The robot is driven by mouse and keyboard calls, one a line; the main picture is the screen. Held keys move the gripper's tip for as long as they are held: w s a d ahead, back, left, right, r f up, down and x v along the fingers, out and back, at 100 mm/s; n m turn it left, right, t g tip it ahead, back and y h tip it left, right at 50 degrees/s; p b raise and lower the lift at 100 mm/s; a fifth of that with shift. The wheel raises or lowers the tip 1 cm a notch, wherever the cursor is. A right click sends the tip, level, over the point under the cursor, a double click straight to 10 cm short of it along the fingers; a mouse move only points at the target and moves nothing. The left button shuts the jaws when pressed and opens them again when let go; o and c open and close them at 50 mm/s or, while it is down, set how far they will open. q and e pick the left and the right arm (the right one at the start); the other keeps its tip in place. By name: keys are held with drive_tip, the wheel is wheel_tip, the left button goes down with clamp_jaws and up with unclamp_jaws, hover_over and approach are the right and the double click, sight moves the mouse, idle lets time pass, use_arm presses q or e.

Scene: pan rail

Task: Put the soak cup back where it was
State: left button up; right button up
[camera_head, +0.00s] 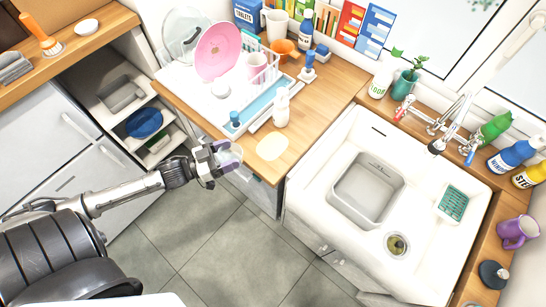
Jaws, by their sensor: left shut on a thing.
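My left gripper (222,161) reaches in from the left over the floor, just off the front edge of the wooden counter. It is shut on a clear, pale cup (231,157), which I take to be the soak cup; it is small and partly hidden by the fingers. A pale cream round patch or mat (272,146) lies bare on the counter to the right of the gripper. My right gripper is not in view.
A white dish rack (262,72) with a pink plate (218,50) stands behind. A white bottle (282,107) stands near the cream patch. The white sink (335,140) on the right holds a grey basin (366,190). Open shelves (150,125) are at the left.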

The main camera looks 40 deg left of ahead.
use_arm(q)
drive_tip(key=shift+w, duration=0.1)
drive_tip(key=w+d+f, duration=0.1)
drive_tip(key=w, duration=0.2)
drive_tip(key=w+d+f, duration=0.1)
drive_tip(key=w+f, duration=0.1)
drive_tip(key=w, duration=0.1)
drive_tip(key=w+d+f, duration=0.2)
drive_tip(key=w, duration=0.1)
drive_tip(key=shift+d, duration=0.1)
drive_tip(key=shift+w+d+f, duration=0.3)
drive_tip(key=shift+w+f, duration=0.2)
drive_tip(key=shift+w, duration=0.25)
drive_tip(key=shift+w+d+f, duration=0.3)
drive_tip(key=shift+w+f, duration=0.2)
drive_tip(key=shift+w, duration=0.2)
drive_tip(key=shift+w+d+p, duration=0.15)
drive_tip(key=shift+w+p, duration=0.1)
drive_tip(key=shift+p, duration=0.05)
drive_tip(key=shift+w+f, duration=0.1)
drive_tip(key=shift+f, duration=0.2)
drive_tip(key=o, duration=1.1)
drive_tip(key=shift+o, duration=0.2)
